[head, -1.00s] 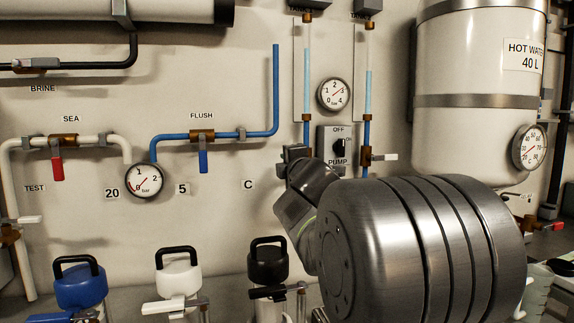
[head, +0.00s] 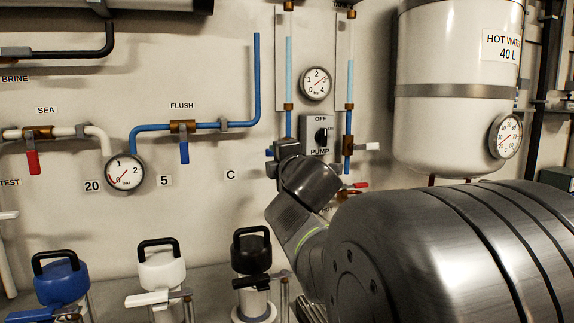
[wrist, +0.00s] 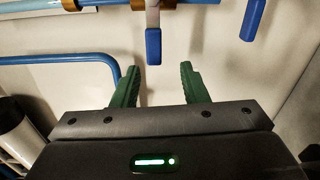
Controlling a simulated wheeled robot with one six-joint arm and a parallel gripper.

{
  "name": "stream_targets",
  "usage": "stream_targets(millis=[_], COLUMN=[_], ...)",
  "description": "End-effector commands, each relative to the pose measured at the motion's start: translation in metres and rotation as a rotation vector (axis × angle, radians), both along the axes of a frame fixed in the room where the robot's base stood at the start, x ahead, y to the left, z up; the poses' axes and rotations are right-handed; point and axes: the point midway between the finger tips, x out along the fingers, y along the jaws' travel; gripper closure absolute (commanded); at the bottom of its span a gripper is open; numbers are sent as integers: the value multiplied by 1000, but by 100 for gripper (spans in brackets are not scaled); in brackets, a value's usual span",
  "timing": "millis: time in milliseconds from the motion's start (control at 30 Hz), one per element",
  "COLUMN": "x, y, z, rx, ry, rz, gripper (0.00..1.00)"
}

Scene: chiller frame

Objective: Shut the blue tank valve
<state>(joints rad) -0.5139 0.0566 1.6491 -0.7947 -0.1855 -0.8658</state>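In the wrist view a blue valve handle (wrist: 153,48) hangs from a brass valve body (wrist: 152,3) on the blue pipe at the top edge; it lies across the pipe. My gripper (wrist: 160,72) is open, its two green fingers apart. The handle's end is just beyond the fingertips, in line with the gap, and not gripped. In the head view a small blue patch (head: 270,152), probably this handle, shows left of my wrist below the left sight tube (head: 289,60). My wrist hides the valve body there.
A second blue handle (wrist: 253,20) shows right in the wrist view. A bent blue pipe (wrist: 70,59) lies left of my fingers. The right sight tube's valve has a white handle (head: 366,147). The pump switch (head: 321,136) is close by. Blue (head: 62,283), white and black canisters stand below.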

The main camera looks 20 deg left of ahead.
Motion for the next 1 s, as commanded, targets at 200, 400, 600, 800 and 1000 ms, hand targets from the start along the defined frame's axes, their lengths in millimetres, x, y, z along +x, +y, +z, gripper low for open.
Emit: stream_targets(millis=[200,400,600,800,1000], x=[-33,-51,-55,-55,-50], y=[-26,-38,-42,-42,-38], z=[2,0,-1,-1,-2], rx=[-2,-1,-3,-3,-2], ry=[1,2,2,2,2], rz=[-2,-1,-1,0,1], gripper=[60,60,60,60,60])
